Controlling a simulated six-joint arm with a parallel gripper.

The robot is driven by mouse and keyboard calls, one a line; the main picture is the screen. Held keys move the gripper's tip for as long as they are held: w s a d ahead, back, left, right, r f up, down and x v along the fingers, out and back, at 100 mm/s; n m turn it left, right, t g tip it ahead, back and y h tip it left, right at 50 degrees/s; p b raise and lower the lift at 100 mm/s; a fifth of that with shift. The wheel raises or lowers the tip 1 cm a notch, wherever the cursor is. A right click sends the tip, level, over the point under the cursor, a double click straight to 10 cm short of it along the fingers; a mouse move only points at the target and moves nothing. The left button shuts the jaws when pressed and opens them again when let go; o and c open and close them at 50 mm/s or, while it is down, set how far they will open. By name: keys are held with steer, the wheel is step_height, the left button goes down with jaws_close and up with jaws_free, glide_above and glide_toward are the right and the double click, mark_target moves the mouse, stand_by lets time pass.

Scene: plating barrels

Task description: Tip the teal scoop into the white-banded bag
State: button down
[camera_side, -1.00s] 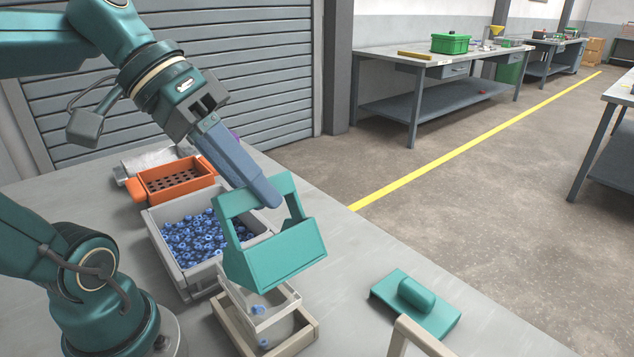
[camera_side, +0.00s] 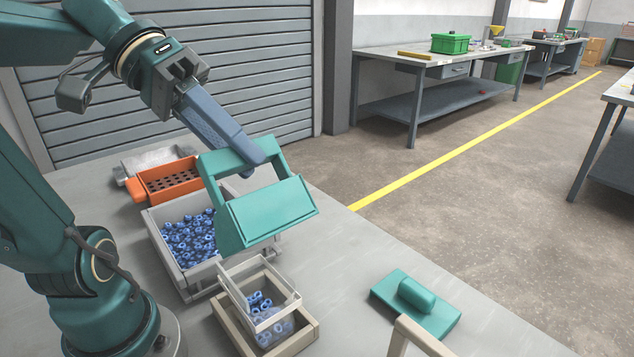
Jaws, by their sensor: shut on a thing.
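The teal scoop (camera_side: 268,211) hangs in the air by its frame-like handle, over the grey bin and the back of the bag. My gripper (camera_side: 255,162), with long blue-grey fingers, is shut on the top bar of that handle. The scoop is tilted, and its inside is hidden from this side. The white-banded bag (camera_side: 272,322) is clear, with a white rim, and stands open inside a beige frame (camera_side: 307,335). Several blue ring-shaped parts lie in the bag. The scoop is above the bag and apart from it.
A grey bin (camera_side: 172,267) of blue parts stands behind the bag, partly hidden by the scoop. An orange perforated tray (camera_side: 140,193) stands behind it. A teal block with a grip (camera_side: 415,303) lies at right, near a beige frame part (camera_side: 420,337).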

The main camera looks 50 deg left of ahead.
mark_target(284, 205)
steer(key=shift+r, duration=0.75)
steer(key=shift+d+r, duration=0.15)
steer(key=shift+d, duration=0.1)
steer(key=shift+s+d+f+y, duration=0.15)
steer(key=shift+d+f+y, duration=0.15)
steer(key=shift+d+y, duration=0.15)
steer(key=shift+d+f+m+y, duration=0.1)
steer(key=shift+d+m+y, duration=0.3)
steer(key=shift+d+y, duration=0.1)
steer(key=shift+d+r+y, duration=0.25)
steer(key=shift+d+y, duration=0.15)
steer(key=shift+d, duration=0.05)
steer(key=shift+d+r+y, duration=0.2)
steer(key=shift+d+y, duration=0.15)
steer(key=shift+d, duration=0.1)
steer(key=shift+f, duration=2.55)
steer(key=shift+d+r+m+g+y, duration=0.15)
steer(key=shift+d+m+g+y, duration=0.15)
steer(key=shift+d+y, duration=0.6)
steer(key=shift+d+r+y, duration=0.15)
steer(key=shift+d+y, duration=0.55)
steer(key=shift+y, duration=0.05)
steer(key=shift+d+r+y, duration=0.15)
steer(key=shift+d+y, duration=0.5)
steer(key=shift+y, duration=0.1)
